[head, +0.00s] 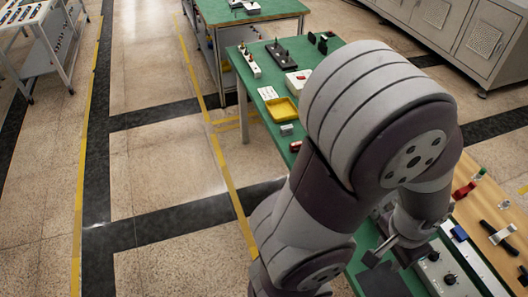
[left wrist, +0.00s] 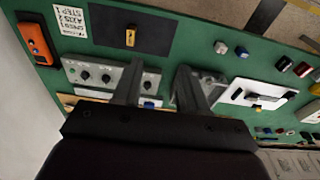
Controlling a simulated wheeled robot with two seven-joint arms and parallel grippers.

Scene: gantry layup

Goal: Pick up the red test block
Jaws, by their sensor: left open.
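A small red block (head: 295,146) lies on the green table (head: 258,98) near its left edge, left of my left arm. In the left wrist view, a dark red piece (left wrist: 285,63) and a red-and-dark piece (left wrist: 303,69) lie at the right; I cannot tell which of them is the test block. My left gripper (head: 388,250) is over the near part of the table, well apart from the red block. In the left wrist view its two fingers (left wrist: 158,72) are spread with nothing held between them. My right gripper is not in view.
A yellow tray (head: 284,110) and a grey block (head: 287,129) are near the red block. A blue block (left wrist: 241,52), a knobbed grey panel (left wrist: 90,75), a black plate (left wrist: 130,37) and an orange device (left wrist: 38,42) lie around my gripper. My arm hides much of the table.

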